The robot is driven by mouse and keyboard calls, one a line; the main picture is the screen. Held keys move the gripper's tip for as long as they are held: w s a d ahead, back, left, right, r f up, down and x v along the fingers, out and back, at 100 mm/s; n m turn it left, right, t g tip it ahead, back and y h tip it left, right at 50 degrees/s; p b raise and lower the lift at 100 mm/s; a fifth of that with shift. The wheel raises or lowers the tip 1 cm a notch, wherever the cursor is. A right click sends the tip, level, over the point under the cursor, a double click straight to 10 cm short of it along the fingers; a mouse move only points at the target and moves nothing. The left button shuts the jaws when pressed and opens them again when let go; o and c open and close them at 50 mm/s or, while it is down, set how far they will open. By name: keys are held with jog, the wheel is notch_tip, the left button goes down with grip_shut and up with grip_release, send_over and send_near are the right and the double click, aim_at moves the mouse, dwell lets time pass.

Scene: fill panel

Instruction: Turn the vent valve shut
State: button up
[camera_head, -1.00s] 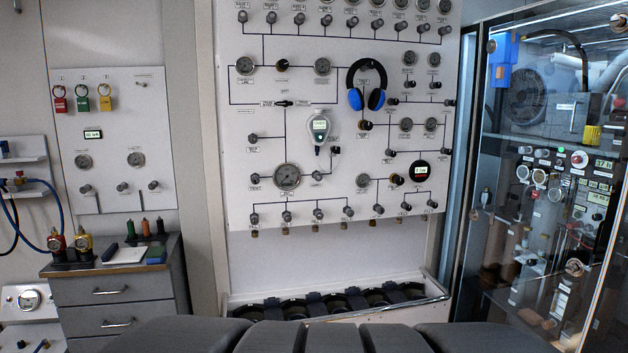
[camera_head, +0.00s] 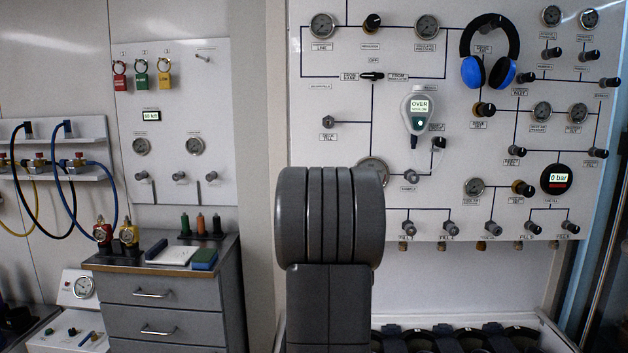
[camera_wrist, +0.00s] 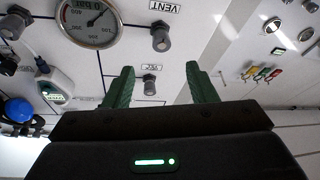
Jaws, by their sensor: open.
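The vent valve (camera_wrist: 161,38) is a dark grey knob beside an upside-down VENT label (camera_wrist: 166,6) in the wrist view. It sits to the right of the large round pressure gauge (camera_wrist: 90,20). My gripper (camera_wrist: 160,68) has two green fingers spread apart, with nothing held. The vent valve appears just beyond the fingertips, apart from them. A similar knob (camera_wrist: 149,85) shows between the fingers on the panel. In the head view my arm hides the vent valve and my gripper, and covers part of the large gauge (camera_head: 372,168).
Other knobs and gauges crowd the white panel. A handheld meter reading OVER (camera_head: 419,110) and blue-black headphones (camera_head: 488,55) hang right of my arm. A drawer cabinet (camera_head: 165,290) stands left. A smaller panel with padlocks (camera_head: 141,77) is behind it.

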jog(key=p+x, duration=0.1)
jog(key=x, duration=0.4)
jog(key=p+x, duration=0.1)
jog(key=x, duration=0.3)
jog(key=r+p+x, duration=0.1)
jog(key=x, duration=0.4)
jog(key=shift+a+r+p, duration=0.1)
jog(key=shift+a+p, duration=0.2)
jog(key=c, duration=1)
